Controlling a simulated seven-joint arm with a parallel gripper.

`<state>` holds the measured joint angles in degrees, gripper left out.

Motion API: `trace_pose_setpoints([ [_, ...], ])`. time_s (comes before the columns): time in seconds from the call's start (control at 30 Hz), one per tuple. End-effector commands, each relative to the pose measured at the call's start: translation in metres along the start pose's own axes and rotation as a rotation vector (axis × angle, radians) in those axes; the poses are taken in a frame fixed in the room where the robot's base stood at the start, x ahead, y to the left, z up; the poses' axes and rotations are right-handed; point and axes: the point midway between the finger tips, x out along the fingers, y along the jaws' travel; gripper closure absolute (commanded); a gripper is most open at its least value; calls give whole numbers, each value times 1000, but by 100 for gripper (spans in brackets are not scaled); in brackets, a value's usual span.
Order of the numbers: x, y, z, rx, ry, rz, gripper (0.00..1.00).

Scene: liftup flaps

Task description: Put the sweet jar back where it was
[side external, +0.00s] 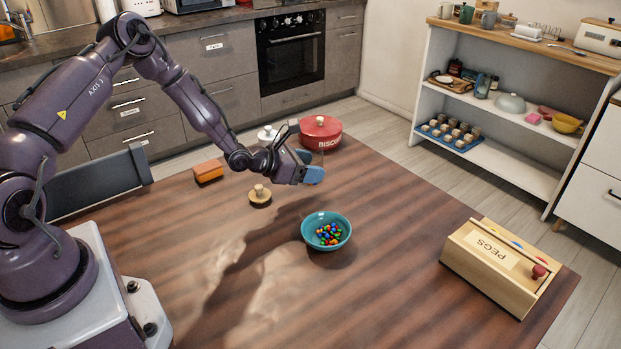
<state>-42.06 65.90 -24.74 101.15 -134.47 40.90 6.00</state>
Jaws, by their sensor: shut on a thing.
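My gripper (309,166) is above the far part of the table, with blue fingertips. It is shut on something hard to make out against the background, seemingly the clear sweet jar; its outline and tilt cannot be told. A round wooden lid with a knob (259,195) lies on the table, left of and below my gripper in the picture. A teal bowl (310,239) holding several coloured sweets stands nearer the camera, apart from the gripper.
A red biscuit tin (321,133) and a white lidded pot (267,134) stand behind the gripper. An orange block (208,171) lies at left. A wooden PEGS box (489,262) is at right. Shelves (437,72) stand beyond. The table's (385,310) front middle is clear.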

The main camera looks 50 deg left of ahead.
Motion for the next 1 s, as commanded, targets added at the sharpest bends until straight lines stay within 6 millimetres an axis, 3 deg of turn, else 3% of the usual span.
trace_pose_setpoints([
  [0.3, 20, 3, -30, -1, -1, 0, 68],
  [0.7, 22, 3, -35, 0, -1, -1, 68],
  [0.73, 22, 2, -36, 0, 0, -1, 36],
  [0.83, 21, 3, -36, 0, -1, 0, 13],
  [1.0, 21, 3, -36, 0, 0, 0, 13],
])
